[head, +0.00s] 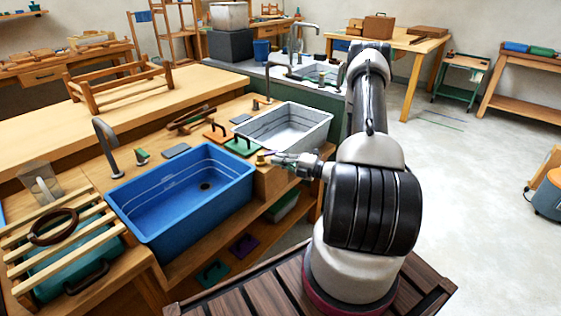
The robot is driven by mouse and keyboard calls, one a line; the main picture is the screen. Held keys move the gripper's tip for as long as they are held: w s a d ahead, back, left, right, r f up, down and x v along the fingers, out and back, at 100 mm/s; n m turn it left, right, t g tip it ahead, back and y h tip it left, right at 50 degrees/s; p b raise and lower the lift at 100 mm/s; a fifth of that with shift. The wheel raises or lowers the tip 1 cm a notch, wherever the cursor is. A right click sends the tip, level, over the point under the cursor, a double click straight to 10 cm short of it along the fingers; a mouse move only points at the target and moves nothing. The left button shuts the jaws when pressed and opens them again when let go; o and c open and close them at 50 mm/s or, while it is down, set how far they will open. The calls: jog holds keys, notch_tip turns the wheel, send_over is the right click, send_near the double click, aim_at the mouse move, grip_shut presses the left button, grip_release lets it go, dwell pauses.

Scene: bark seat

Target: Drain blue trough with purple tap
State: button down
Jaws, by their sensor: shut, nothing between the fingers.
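The blue trough (222,205) sits in the wooden bench, left of my arm. A dark drain hole shows on its floor, and pale lines run along its inner wall. I cannot tell whether water is in it. My gripper (276,159) is shut and empty, just right of the trough's far right corner. A small brass fitting (261,158) stands on a wooden block right by the fingertips. A hint of purple shows beside the fingers, partly hidden by them. I cannot tell whether it is the purple tap or whether the fingers touch it.
A grey-white basin (312,128) lies behind the gripper. Orange and green handled plates (241,147) sit between basin and trough. A grey spout (107,140) rises behind the trough. A slatted rack (70,228) is at left.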

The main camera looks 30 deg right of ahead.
jog(key=shift+w+d+n+g+y, duration=0.15)
jog(key=shift+n+g+y, duration=0.15)
jog(key=shift+w+d+n+g+y, duration=0.1)
jog(key=shift+d+n+g+y, duration=0.05)
jog(key=shift+n+g+y, duration=0.2)
jog(key=shift+w+d+n+g+y, duration=0.35)
jog(key=shift+w+n+g+y, duration=0.15)
jog(key=shift+n+g+y, duration=0.45)
jog(key=shift+w+d, duration=0.5)
jog(key=shift+w, duration=0.5)
